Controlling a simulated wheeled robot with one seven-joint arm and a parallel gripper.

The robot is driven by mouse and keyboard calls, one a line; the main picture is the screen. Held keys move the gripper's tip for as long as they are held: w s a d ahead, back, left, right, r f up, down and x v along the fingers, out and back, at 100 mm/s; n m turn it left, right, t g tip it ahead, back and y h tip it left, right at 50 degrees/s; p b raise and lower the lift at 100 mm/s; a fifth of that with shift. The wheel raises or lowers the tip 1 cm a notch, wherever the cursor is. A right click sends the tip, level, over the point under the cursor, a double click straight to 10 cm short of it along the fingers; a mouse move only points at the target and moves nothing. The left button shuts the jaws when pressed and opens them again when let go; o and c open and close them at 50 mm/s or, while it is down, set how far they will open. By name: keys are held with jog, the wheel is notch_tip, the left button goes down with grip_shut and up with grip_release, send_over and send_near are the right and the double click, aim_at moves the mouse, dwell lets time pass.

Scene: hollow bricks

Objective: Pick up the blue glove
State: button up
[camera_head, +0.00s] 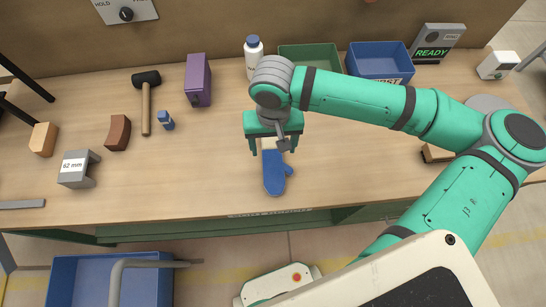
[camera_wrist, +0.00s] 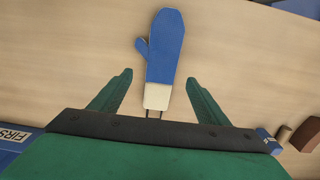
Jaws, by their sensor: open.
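The blue glove (camera_head: 276,172) is a mitten shape with a pale cuff, lying flat on the wooden table near its front edge. In the wrist view the glove (camera_wrist: 163,48) points away from me, its thumb on the left and its cream cuff (camera_wrist: 157,96) toward my gripper. My gripper (camera_head: 270,144) is over the cuff end of the glove. In the wrist view my gripper (camera_wrist: 158,82) is open, with one green finger on each side of the cuff and a gap to both. Nothing is held. In the head view my gripper hides part of the cuff.
Behind my gripper stand a white bottle (camera_head: 254,58), a green bin (camera_head: 309,50) and a blue bin (camera_head: 380,52). To the left are a purple block (camera_head: 198,80), a hammer (camera_head: 146,105) and a small blue object (camera_head: 166,121).

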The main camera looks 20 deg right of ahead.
aim_at(272, 158)
jog(key=shift+a+f, duration=0.15)
jog(key=shift+f, duration=2.85)
jog(key=c, duration=1.1)
